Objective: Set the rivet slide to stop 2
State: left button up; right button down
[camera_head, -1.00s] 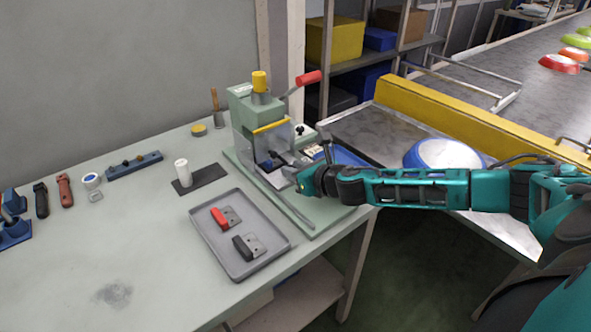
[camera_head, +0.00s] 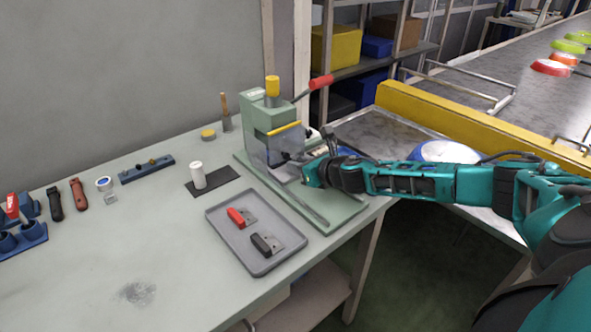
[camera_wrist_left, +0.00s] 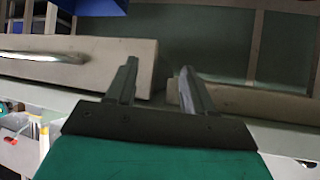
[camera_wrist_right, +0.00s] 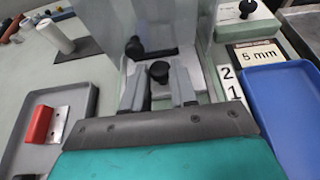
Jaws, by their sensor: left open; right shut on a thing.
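The pale green rivet press (camera_head: 262,118) stands on its base plate at the back right of the bench, with a clear guard in front. My right gripper (camera_head: 306,171) is low at its front right side. In the right wrist view, the gripper (camera_wrist_right: 160,90) is shut on the rivet slide, with the slide's black knob (camera_wrist_right: 159,72) between its fingertips. Stop label 2 (camera_wrist_right: 228,73) and stop label 1 (camera_wrist_right: 234,92) are right of the fingers. Which stop the slide is at I cannot tell. My left gripper (camera_wrist_left: 155,82) is open and empty.
A grey tray (camera_head: 221,222) with a red-handled and a black-handled piece lies front left of the press. A blue tray (camera_wrist_right: 290,110) and a "5 mm" sign (camera_wrist_right: 258,54) are to the right. A white cylinder (camera_head: 198,176) stands on a dark mat.

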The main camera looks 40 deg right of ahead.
jog(key=shift+w+a+r, duration=0.1)
dwell(0.3)
jog(key=c, duration=1.3)
grip_release()
jog(key=shift+w, duration=0.1)
jog(key=shift+o, duration=0.8)
jog(key=shift+w, duration=0.1)
jog(key=shift+o, duration=1.1)
jog(key=shift+s, duration=0.2)
